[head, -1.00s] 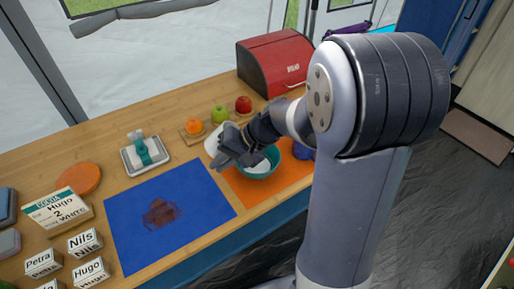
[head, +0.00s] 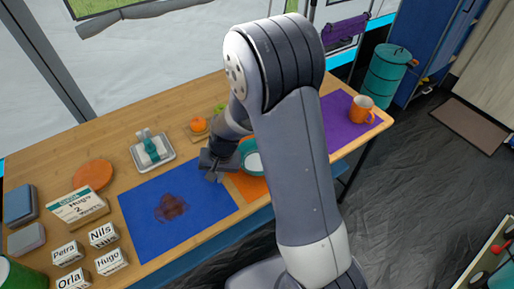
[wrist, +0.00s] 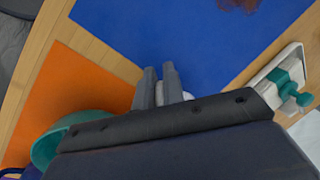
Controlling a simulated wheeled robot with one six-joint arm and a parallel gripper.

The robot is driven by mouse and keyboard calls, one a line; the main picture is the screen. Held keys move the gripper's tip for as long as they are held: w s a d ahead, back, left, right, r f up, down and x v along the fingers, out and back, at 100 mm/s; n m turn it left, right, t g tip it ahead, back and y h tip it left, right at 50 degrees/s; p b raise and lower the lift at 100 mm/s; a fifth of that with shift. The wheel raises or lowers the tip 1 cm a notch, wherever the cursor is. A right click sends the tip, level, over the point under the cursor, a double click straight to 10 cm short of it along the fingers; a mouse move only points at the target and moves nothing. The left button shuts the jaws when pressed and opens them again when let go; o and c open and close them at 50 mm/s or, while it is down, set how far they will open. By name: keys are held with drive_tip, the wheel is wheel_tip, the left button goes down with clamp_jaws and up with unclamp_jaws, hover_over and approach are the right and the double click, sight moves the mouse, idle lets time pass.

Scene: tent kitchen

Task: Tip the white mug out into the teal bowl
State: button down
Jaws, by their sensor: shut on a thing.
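The teal bowl (head: 246,148) stands on the orange mat, partly hidden by my arm, with something white showing inside. Its rim also shows at lower left in the wrist view (wrist: 48,148). My gripper (head: 212,176) is left of the bowl, over the blue mat's right edge and apart from the bowl. In the wrist view its fingers (wrist: 160,78) are shut on a pale thing, which I take to be the white mug (wrist: 187,96); only a small part shows. Most of it, and whether anything is in it, is hidden.
The blue mat (head: 145,218) has a dark brown stain (head: 171,207). A white tray with a teal-topped item (head: 152,152) stands behind it. The orange mat (wrist: 85,90) lies right of it. Name boxes stand front left.

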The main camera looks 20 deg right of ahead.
drive_tip(key=shift+a+f+h+p, duration=0.15)
drive_tip(key=shift+a+h+p, duration=0.2)
drive_tip(key=shift+p, duration=0.45)
drive_tip(key=shift+w+a+f+h+p, duration=0.1)
drive_tip(key=shift+h+p, duration=0.45)
drive_tip(key=shift+p, duration=0.6)
drive_tip(key=shift+a+f+g+h+p, duration=0.15)
drive_tip(key=shift+f+g+h+p, duration=0.15)
drive_tip(key=shift+h+p, duration=0.15)
drive_tip(key=shift+w, duration=0.1)
